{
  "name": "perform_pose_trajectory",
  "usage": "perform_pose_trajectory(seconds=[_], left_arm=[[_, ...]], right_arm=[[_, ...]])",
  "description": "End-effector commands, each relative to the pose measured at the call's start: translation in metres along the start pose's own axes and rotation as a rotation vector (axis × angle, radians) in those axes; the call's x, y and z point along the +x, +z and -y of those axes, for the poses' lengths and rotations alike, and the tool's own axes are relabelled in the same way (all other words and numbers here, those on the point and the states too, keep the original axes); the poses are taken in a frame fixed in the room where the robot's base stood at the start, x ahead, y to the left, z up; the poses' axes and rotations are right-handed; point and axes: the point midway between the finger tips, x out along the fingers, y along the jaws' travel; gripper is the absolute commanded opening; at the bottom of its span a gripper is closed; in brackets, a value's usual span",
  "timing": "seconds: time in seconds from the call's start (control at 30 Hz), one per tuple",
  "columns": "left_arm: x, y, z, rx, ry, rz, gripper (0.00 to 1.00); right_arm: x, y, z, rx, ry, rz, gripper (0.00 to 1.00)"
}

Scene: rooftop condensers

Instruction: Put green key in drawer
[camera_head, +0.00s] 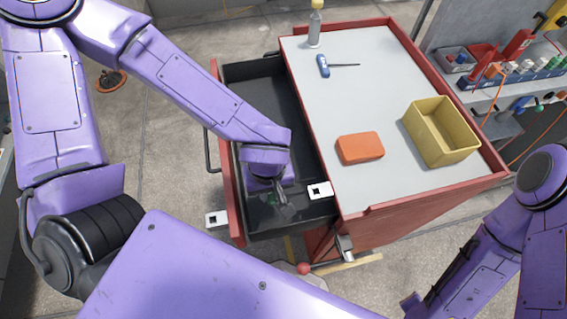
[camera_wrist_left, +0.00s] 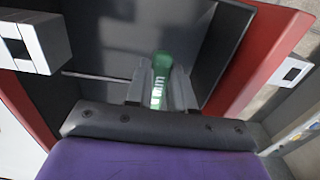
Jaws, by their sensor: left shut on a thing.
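The drawer (camera_head: 262,72) of the red cart is pulled open to the left and has a dark inside. My left gripper (camera_head: 281,200) is down inside the drawer, near its front end in the head view. In the left wrist view my left gripper (camera_wrist_left: 161,92) is shut on the green key (camera_wrist_left: 162,72), which shows between the two fingers with pale marks on it. The key is hidden in the head view. I cannot tell whether it touches the drawer floor. My right arm shows at the lower right, but its gripper is not visible.
On the grey cart top (camera_head: 350,100) are an orange block (camera_head: 360,148), a yellow bin (camera_head: 440,130), a blue screwdriver (camera_head: 324,66) and a clear bottle (camera_head: 315,28). White marker blocks (camera_head: 319,190) sit at the drawer's edges. A shelf with tools stands at the right.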

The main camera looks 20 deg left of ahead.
Motion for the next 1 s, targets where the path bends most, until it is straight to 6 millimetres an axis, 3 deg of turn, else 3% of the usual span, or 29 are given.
perform_pose_trajectory(seconds=[0.03,0.27,0.33,0.6,1.0], left_arm=[[0.021,0.000,0.000,0.000,0.000,-0.001,0.00],[0.062,0.001,0.000,0.001,0.000,0.001,0.00],[0.050,-0.013,-0.007,-0.004,0.003,-0.002,0.00],[0.050,-0.066,-0.030,-0.003,0.001,-0.002,0.00],[0.055,-0.119,-0.054,0.000,-0.002,0.000,0.00]], right_arm=[[0.019,0.008,0.002,0.000,0.000,0.000,0.43],[0.050,0.021,0.005,0.000,0.000,-0.001,0.43],[0.038,0.016,0.004,0.000,0.000,0.000,0.43],[0.030,0.012,0.003,0.000,0.000,-0.001,0.43],[0.024,0.010,0.002,0.000,0.000,0.000,0.43]])
